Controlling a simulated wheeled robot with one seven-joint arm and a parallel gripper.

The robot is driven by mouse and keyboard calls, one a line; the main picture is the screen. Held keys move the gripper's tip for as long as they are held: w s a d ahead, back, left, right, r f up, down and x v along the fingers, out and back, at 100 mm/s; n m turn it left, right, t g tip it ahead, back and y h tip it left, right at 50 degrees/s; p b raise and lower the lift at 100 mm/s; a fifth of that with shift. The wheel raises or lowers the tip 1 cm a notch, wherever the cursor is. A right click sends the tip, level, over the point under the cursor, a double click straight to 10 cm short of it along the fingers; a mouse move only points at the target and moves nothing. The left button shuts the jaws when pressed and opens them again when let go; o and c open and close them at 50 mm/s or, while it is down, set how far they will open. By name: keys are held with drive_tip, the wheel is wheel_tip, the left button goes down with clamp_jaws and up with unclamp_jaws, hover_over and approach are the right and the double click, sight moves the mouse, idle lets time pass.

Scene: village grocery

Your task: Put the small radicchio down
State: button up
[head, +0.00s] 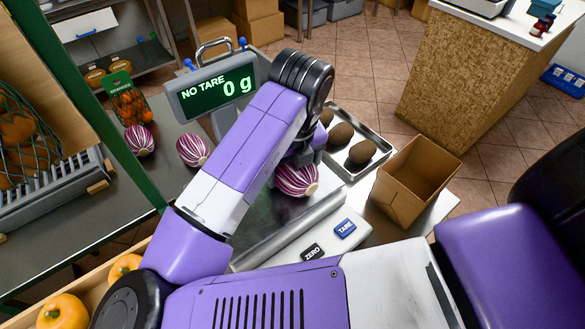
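A small purple-and-white striped radicchio (298,181) is at my gripper (300,163), over the right part of the steel scale plate (262,226). The gripper points down and its fingers are around the top of the radicchio; the arm hides part of them. The gap between radicchio and plate cannot be made out. The scale display (217,88) reads "NO TARE" and "0 g". Two other radicchios, one (139,140) at the left and one (193,150) nearer the scale, lie on the grey counter (165,178).
A metal tray (378,141) with several brown round items lies behind the gripper. An open cardboard box (415,180) stands to its right. TARE (345,228) and ZERO (312,252) keys are in front. A netted bag of orange fruit (130,104) stands at back left.

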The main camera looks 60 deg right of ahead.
drive_tip(key=shift+f, duration=0.2)
drive_tip(key=o, duration=1.6)
drive_tip(key=shift+o, duration=0.2)
drive_tip(key=shift+r, duration=0.15)
drive_tip(key=r, duration=0.8)
drive_tip(key=s+r, duration=0.1)
drive_tip(key=r, duration=0.3)
drive_tip(key=shift+s+a+p, duration=0.1)
drive_tip(key=shift+a+p, duration=0.3)
